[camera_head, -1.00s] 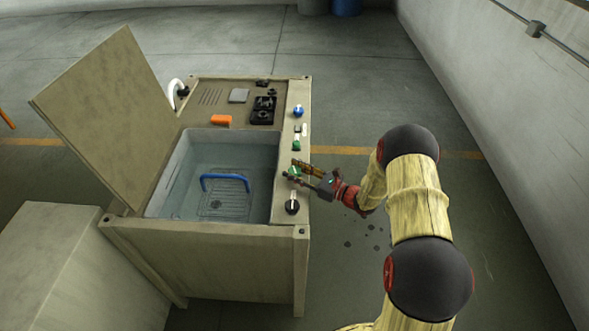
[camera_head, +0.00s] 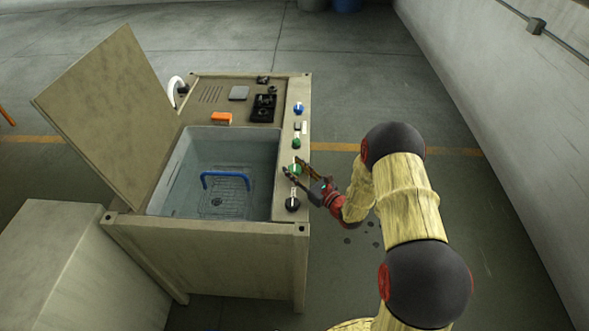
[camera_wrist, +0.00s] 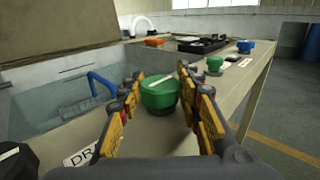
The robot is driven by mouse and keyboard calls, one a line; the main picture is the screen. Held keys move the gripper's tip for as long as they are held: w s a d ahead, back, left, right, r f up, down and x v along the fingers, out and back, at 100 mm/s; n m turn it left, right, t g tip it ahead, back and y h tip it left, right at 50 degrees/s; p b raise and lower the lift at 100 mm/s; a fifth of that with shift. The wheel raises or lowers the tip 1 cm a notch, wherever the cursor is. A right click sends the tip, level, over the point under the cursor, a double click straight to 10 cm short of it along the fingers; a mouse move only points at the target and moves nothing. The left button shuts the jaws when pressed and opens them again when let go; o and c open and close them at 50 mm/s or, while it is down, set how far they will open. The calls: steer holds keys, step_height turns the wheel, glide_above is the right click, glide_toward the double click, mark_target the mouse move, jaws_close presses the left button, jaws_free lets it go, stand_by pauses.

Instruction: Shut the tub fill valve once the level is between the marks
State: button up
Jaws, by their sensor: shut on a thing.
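A green knob with a white stripe (camera_head: 295,170) stands on the right rim of the tub (camera_head: 160,214). My gripper (camera_head: 300,171) is at this knob. In the wrist view the knob (camera_wrist: 160,94) sits between the two yellow fingers, and my gripper (camera_wrist: 158,100) is shut on it. The knob's stripe slants across its top. I cannot make out the level marks. The knob's own label is not readable.
A black knob (camera_head: 292,205) is close by on the near side, next to a partly hidden "DR" label (camera_wrist: 82,155). Another green knob (camera_head: 296,143) and a blue knob (camera_head: 299,108) stand farther along the rim.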

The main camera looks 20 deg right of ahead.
steer(key=o, duration=1.2)
steer(key=v, duration=1.2)
